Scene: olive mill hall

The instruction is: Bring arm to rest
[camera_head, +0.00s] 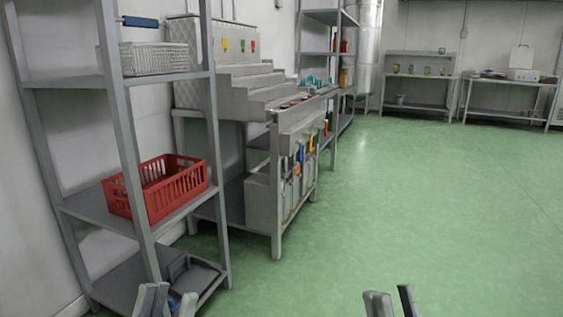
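My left gripper (172,303) shows only by its fingertips at the bottom edge, in front of the lower shelf of the near rack. Its fingers stand apart. A small blue patch shows between them, and I cannot tell what it is. My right gripper (392,303) shows only by its fingertips at the bottom edge, over the green floor. Its fingers are apart with nothing between them. Both arms are otherwise out of view below the picture.
A grey rack (83,207) at the left holds a red crate (160,190) and a wire basket (155,60). A stepped metal machine (250,95) stands behind it. Two tables (420,107) (510,83) stand at the far wall. The green floor (430,200) is clear at centre and right.

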